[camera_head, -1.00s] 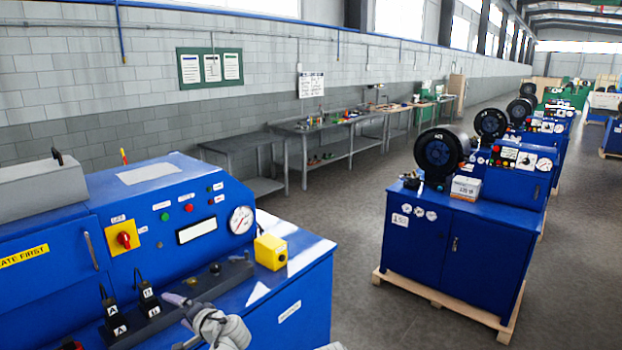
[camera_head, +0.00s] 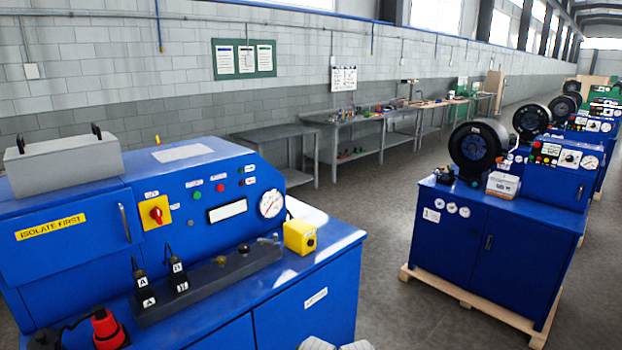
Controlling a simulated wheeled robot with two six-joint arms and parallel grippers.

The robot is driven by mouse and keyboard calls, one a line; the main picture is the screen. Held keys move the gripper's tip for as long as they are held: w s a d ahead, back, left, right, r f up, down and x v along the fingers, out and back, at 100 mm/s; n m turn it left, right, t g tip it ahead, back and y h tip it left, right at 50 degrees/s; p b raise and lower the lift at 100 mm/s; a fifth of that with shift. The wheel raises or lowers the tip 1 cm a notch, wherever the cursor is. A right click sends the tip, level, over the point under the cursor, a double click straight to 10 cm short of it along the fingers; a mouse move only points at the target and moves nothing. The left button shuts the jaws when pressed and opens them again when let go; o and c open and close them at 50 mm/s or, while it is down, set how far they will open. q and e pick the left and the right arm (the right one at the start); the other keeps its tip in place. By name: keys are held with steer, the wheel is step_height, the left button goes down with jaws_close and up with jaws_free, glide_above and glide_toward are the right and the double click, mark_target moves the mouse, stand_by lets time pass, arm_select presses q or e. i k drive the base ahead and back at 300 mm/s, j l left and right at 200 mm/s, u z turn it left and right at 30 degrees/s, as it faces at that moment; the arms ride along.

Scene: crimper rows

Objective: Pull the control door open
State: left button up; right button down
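The control door (camera_head: 65,236) is a blue panel on the left of the nearest machine, with a yellow "ISOLATE FIRST" label (camera_head: 50,227). It looks shut, flush with the machine front. Its slim upright handle (camera_head: 124,223) is near the door's right edge. Neither gripper's fingers show. Only pale grey parts, which look like mine, poke in at the bottom edge right of centre, well below and right of the door.
Right of the door are a red rotary switch (camera_head: 156,212) on a yellow plate, a display and a gauge (camera_head: 271,203). Two black plugs (camera_head: 142,284) and a red connector (camera_head: 108,330) stand below. A grey box (camera_head: 62,162) sits on top. Floor is clear between machines.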

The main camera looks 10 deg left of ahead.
mark_target(38, 245)
steer(key=u, duration=1.6)
